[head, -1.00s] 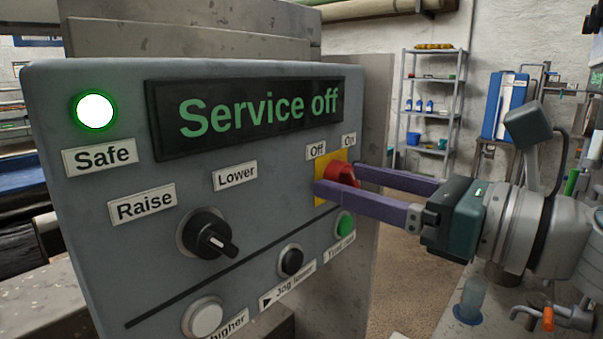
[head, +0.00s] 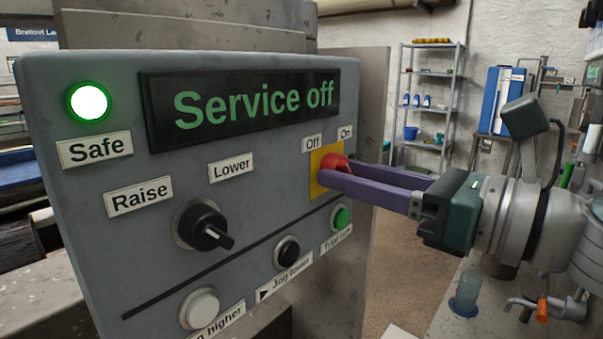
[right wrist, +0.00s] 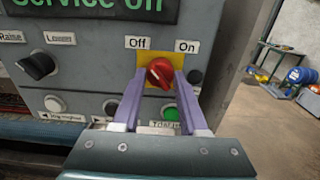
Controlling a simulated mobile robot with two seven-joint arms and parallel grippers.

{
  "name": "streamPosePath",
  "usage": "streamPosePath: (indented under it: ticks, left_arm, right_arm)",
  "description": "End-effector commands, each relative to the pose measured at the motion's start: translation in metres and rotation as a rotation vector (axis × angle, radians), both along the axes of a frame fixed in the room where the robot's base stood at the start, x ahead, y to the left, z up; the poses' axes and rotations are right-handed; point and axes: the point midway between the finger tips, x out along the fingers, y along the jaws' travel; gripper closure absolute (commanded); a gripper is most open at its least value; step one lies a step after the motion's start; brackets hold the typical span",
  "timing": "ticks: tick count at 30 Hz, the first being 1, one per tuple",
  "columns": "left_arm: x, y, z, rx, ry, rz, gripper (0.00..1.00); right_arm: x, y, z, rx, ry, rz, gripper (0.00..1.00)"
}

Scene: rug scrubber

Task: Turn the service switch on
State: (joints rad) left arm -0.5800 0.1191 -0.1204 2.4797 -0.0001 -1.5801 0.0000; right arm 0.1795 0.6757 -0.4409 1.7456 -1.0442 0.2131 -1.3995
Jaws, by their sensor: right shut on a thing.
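The service switch (head: 334,161) is a red knob on a yellow plate at the right of the grey panel, under the "Off" and "On" labels. It also shows in the right wrist view (right wrist: 159,72). My right gripper (head: 338,174) reaches in from the right, and its purple fingers are shut on the knob, one on each side. The fingers partly hide the knob in the head view. The display (head: 245,105) reads "Service off" in green. My left gripper is not in view.
The panel also holds a black Raise/Lower selector (head: 203,226), a black jog button (head: 287,250), a white button (head: 199,309) and a green button (head: 341,217) just below the switch. A lit green Safe lamp (head: 88,102) is at top left. Shelves (head: 428,100) stand well behind.

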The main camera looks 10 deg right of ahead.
Motion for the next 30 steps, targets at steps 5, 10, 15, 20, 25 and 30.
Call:
streamPosePath:
  ticks: [5, 10, 15, 20, 25, 30]
  left_arm:
    - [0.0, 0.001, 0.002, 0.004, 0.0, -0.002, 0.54]
    - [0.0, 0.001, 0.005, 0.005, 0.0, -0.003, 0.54]
    - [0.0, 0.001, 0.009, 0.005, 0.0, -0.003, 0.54]
    - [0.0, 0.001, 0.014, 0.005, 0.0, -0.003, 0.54]
    - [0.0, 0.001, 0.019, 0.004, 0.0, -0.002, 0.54]
    - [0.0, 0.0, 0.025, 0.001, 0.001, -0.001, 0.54]
  right_arm:
    - [0.0, 0.0, 0.001, 0.043, 0.033, 0.0, 1.0]
    - [0.0, 0.0, 0.001, 0.126, 0.098, -0.001, 1.0]
    - [0.0, 0.0, 0.002, 0.244, 0.19, 0.0, 1.0]
    - [0.0, 0.001, 0.002, 0.364, 0.284, -0.001, 1.0]
    - [0.0, 0.001, 0.002, 0.493, 0.383, 0.0, 1.0]
    - [-0.001, 0.001, 0.002, 0.62, 0.483, -0.003, 1.0]
